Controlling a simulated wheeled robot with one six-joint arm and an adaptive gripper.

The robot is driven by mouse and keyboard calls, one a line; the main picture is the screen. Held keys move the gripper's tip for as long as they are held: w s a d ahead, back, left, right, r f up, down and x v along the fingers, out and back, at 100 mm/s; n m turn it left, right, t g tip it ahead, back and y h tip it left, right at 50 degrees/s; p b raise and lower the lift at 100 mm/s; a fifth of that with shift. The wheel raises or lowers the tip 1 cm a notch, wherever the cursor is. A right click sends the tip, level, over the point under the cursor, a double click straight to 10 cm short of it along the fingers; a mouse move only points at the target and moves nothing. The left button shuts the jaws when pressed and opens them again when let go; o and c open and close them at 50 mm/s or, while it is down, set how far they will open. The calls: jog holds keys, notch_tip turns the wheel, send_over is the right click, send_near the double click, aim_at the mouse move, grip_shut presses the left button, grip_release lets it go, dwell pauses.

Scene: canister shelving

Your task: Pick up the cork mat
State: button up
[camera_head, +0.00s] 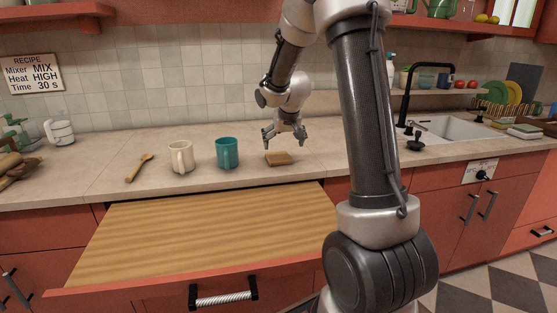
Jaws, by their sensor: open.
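A small brown block-like piece (279,158), which looks like the cork mat, lies flat on the countertop right of the teal mug. My gripper (285,142) is open and hangs just above it, fingers pointing down. A gap seems to remain between the fingertips and the piece, but I cannot tell its exact size. Nothing is held between the fingers.
A teal mug (227,153), a cream mug (181,157) and a wooden spoon (139,168) are left of the piece. An open drawer (200,235) juts out below the counter. A sink (455,127) with a black faucet (424,90) is at right.

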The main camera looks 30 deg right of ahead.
aim_at(279, 157)
jog(key=x, duration=0.7)
jog(key=shift+a+f, duration=0.2)
jog(key=shift+f, duration=0.05)
jog(key=c, duration=1)
